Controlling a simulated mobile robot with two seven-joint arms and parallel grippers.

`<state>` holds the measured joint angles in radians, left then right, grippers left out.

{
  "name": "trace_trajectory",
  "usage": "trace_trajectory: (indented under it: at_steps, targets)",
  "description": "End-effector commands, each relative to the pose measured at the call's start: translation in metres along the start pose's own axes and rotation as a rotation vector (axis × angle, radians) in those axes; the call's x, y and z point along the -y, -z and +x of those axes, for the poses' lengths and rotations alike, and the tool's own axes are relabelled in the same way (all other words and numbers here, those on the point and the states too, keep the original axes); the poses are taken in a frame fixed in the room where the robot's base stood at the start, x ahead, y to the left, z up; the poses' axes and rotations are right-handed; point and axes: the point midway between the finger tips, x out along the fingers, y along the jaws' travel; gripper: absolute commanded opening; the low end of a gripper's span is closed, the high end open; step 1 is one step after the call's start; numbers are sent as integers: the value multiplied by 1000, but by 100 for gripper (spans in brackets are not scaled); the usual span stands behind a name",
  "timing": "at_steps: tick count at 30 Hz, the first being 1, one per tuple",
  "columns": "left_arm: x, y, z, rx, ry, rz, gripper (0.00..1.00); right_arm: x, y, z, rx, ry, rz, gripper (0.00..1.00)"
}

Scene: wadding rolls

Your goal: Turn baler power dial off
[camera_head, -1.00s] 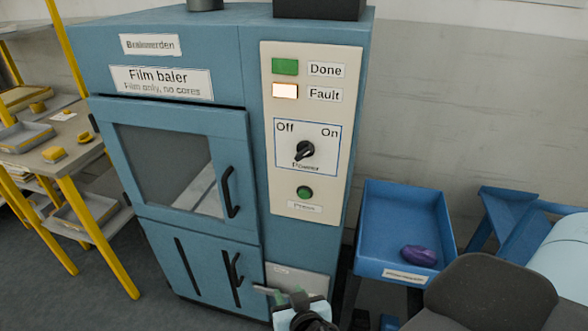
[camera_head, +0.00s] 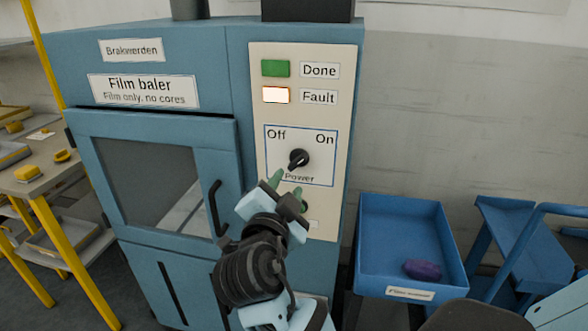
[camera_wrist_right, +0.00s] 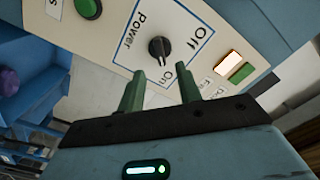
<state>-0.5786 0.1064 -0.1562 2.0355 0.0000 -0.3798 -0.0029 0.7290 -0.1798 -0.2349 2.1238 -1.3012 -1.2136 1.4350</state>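The black power dial (camera_head: 299,159) sits on the cream control panel of the blue film baler, between the Off and On labels. In the right wrist view the dial (camera_wrist_right: 159,48) has its pale mark facing the On label. My right gripper (camera_head: 287,185) is just below and in front of the dial in the head view. Its green fingers are apart with nothing between them. In the wrist view the open fingertips (camera_wrist_right: 161,78) point toward the dial, apart from it. My left gripper is not in view.
The Fault light (camera_head: 276,95) glows whitish; the Done light (camera_head: 276,68) is green. A green press button (camera_head: 303,206) is partly hidden behind my right gripper. The baler door handle (camera_head: 215,208) juts out at left. A blue tray (camera_head: 377,273) with a purple item (camera_head: 422,269) stands at right.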

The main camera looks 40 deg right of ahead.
Motion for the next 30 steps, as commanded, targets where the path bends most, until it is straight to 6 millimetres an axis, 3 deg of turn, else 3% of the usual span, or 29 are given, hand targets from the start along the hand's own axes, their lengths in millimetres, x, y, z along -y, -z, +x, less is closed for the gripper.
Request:
trace_trajectory:
  at_steps: [9, 15, 26, 30]
  targets:
    - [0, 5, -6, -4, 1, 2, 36, 1, 3, 47, -4, 0, -2, 35]
    - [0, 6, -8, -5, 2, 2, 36, 1, 1, 67, -2, 1, -3, 35]
    - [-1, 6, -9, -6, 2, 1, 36, -1, 0, 72, 0, 0, -3, 35]
    - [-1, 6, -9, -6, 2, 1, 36, -1, 0, 72, 0, 0, -3, 18]
